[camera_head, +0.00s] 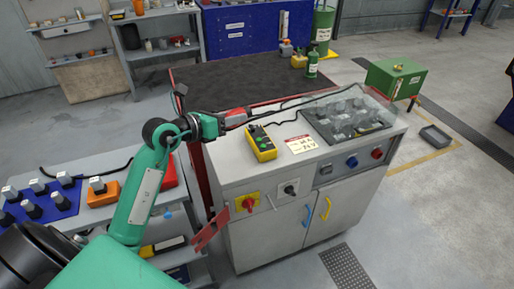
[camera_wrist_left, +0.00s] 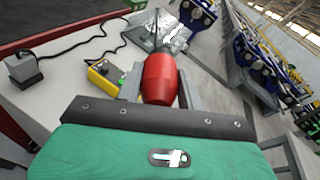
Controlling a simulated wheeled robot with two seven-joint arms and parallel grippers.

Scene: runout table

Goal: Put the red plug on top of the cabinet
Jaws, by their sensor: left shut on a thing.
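The red plug (camera_head: 235,117) is held by my left gripper (camera_head: 226,120) above the back left part of the cabinet (camera_head: 226,152) top in the head view. In the left wrist view the rounded red plug (camera_wrist_left: 160,78) sits between the fingers of my left gripper (camera_wrist_left: 160,88), which is shut on it. The light grey cabinet top also shows in the left wrist view (camera_wrist_left: 62,98). I cannot tell the exact gap between plug and top. My right gripper is not in view.
A yellow control box (camera_head: 261,143), a label and a cable lie on the cabinet top. A clear-covered panel of grey connectors (camera_head: 347,118) fills its right side. A grey block (camera_wrist_left: 24,70) with a cable shows in the wrist view. The front left top is bare.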

